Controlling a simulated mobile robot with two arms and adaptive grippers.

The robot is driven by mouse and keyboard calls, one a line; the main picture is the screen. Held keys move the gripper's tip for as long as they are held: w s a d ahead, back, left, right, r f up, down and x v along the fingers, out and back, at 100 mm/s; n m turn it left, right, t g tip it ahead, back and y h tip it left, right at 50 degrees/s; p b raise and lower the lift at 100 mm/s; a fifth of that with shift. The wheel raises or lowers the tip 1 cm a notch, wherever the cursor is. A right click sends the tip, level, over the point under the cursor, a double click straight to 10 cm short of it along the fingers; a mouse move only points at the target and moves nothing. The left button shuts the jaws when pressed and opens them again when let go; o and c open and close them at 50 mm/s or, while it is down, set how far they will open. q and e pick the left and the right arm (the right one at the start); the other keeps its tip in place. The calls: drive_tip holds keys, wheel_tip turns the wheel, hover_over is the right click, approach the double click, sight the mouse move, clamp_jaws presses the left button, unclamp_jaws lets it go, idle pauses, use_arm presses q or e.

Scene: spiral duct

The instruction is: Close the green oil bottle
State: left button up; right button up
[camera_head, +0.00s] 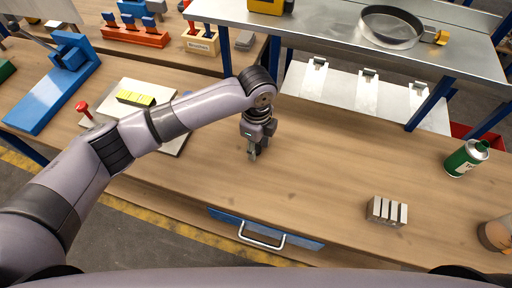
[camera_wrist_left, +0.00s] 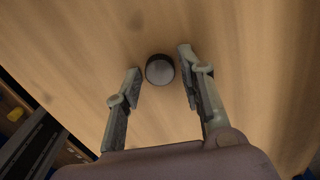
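The green oil bottle (camera_head: 463,161) stands upright at the right of the workbench, with a silver shoulder and a small green spout on top. A small round dark disc with a pale rim (camera_wrist_left: 160,70), which looks like a cap, lies on the wood in the left wrist view. My left gripper (camera_head: 253,153) points down, low over the middle of the bench. In the left wrist view the left gripper (camera_wrist_left: 160,62) is open, with a finger on each side of the disc, apart from it. The disc is hidden in the head view. My right gripper is not in view.
A metal block with slots (camera_head: 386,211) stands right of centre near the front, and a brown round object (camera_head: 496,235) at the right edge. A metal shelf (camera_head: 340,32) overhangs the back. A blue clamp tool (camera_head: 55,85) stands left. The bench between gripper and bottle is clear.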

sight(257, 149)
use_arm(q)
drive_tip(key=c, duration=0.4)
drive_tip(key=shift+r, duration=0.1)
wheel_tip(257, 149, up, 20)
drive_tip(key=shift+f+b, duration=0.1)
drive_tip(key=shift+b, duration=1.05)
